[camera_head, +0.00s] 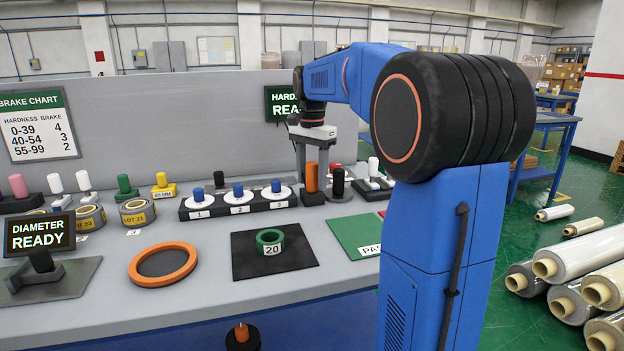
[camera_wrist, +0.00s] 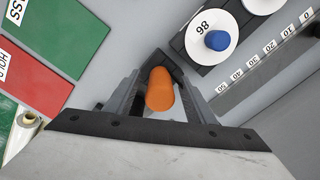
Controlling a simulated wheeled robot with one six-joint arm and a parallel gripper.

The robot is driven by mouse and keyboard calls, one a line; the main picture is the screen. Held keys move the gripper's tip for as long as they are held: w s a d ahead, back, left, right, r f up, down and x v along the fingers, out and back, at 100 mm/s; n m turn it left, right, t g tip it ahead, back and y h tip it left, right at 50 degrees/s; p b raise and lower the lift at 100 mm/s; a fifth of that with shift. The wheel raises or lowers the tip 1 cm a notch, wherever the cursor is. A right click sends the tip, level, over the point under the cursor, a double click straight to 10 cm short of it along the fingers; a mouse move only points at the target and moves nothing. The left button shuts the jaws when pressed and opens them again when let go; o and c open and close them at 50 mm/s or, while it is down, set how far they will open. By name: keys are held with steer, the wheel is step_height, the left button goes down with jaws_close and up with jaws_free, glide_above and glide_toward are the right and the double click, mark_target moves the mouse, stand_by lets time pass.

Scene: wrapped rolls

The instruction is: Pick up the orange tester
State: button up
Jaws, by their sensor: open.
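The orange tester (camera_head: 312,177) is an upright orange cylinder on a black base, standing on the grey bench below my arm. In the wrist view its rounded orange top (camera_wrist: 160,92) sits between my two fingers. My gripper (camera_head: 313,160) points down over it, with the fingers open on either side. In the wrist view my gripper (camera_wrist: 160,75) shows gaps beside the orange body, but I cannot tell whether either finger touches it.
A black cylinder on a round base (camera_head: 338,183) stands close on the right. A rack of white discs with blue knobs (camera_head: 238,203) is on the left. A green mat (camera_head: 355,232) and a black mat with a green ring (camera_head: 270,255) lie in front.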

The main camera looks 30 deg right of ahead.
steer(key=shift+c, duration=0.6)
jaws_close()
